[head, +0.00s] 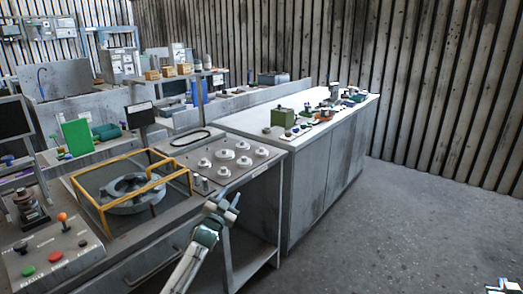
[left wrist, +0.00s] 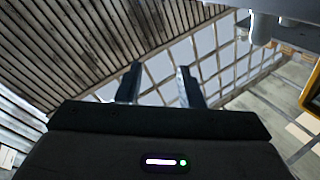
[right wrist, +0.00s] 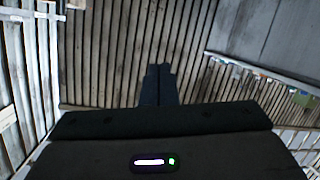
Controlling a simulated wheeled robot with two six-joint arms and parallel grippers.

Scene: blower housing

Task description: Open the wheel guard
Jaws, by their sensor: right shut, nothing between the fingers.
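The wheel guard, a yellow-edged frame (head: 118,158), sits over a grey ring-shaped wheel (head: 138,193) on the bench at the left of the head view. It looks lowered over the wheel. My left gripper (head: 228,206) is to the right of the guard, near the bench's front right corner, apart from it. In the left wrist view the left gripper (left wrist: 158,82) has its fingers spread with nothing between them. A yellow edge, perhaps the guard, shows at that view's right border. My right gripper (right wrist: 158,72) is shut and empty, facing the slatted wall.
A control box (head: 52,258) with an orange-topped lever and red and green buttons stands in front left. A panel of round white knobs (head: 225,160) lies right of the guard. A long cabinet (head: 310,185) holds small parts.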

